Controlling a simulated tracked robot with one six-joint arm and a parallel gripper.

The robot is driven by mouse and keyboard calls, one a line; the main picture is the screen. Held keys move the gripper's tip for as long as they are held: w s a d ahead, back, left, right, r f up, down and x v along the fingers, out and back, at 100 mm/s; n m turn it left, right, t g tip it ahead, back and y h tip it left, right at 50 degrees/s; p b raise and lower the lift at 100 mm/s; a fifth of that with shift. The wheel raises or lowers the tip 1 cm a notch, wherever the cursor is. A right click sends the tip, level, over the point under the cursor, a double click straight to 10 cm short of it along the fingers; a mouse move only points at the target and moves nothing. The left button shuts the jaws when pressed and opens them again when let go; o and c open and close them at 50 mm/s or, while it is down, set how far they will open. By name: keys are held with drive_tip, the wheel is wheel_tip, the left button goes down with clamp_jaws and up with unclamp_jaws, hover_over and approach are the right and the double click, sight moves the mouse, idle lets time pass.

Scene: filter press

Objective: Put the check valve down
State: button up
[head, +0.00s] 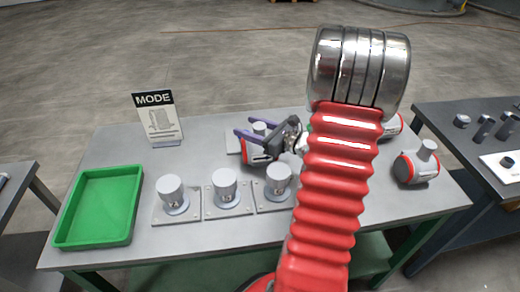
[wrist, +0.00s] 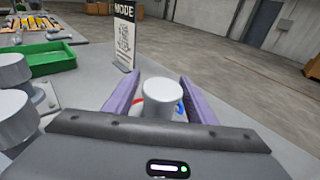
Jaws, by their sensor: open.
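The check valve appears to be the grey and red fitting (head: 259,127) partly hidden behind my gripper near the middle of the table. Its pale round stub stands upright between my fingers, and in the wrist view the stub (wrist: 161,98) shows with red and blue marks at its base. My gripper (head: 243,125) is open, with one purple finger on each side of the stub. The wrist view shows a gap beside each finger (wrist: 160,95). The fitting's underside is hidden, so I cannot tell exactly what it rests on.
Three grey capped posts on plates, one of them the middle post (head: 225,188), stand along the front. A green tray (head: 70,240) is at the left, a MODE sign (head: 157,118) behind. A similar red-banded fitting (head: 417,165) sits at the right; another is partly hidden behind my arm.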

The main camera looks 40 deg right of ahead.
drive_tip(key=shift+c, duration=0.4)
clamp_jaws()
idle(0.4)
idle(0.4)
